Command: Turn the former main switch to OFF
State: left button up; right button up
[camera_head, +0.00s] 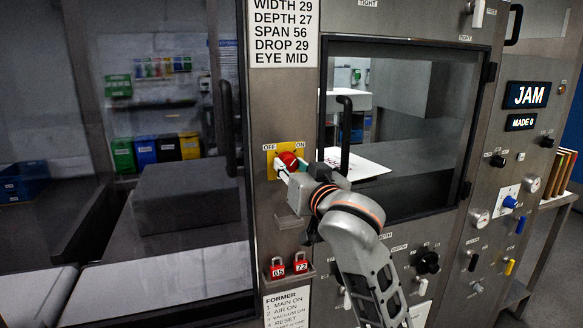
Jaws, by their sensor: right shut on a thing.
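The former main switch is a red rotary knob (288,161) on a yellow plate (270,149). The plate is marked OFF at its upper left and ON at its upper right. A white mark shows on the knob's face, but its exact direction is hard to tell. My right gripper (282,170) reaches in from the lower right and is shut on the red knob, its fingers covering the knob's lower part. My left gripper is not in view.
Two red padlocks, 65 (278,268) and 72 (301,262), hang below the switch. A black door handle (345,135) stands close to the right of my gripper. A JAM display (527,95) and several knobs are on the right panel.

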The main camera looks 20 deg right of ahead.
jog(key=n, duration=0.4)
jog(key=shift+n, duration=0.4)
jog(key=n, duration=0.8)
jog(key=shift+n, duration=2.2)
jog(key=o, duration=1.1)
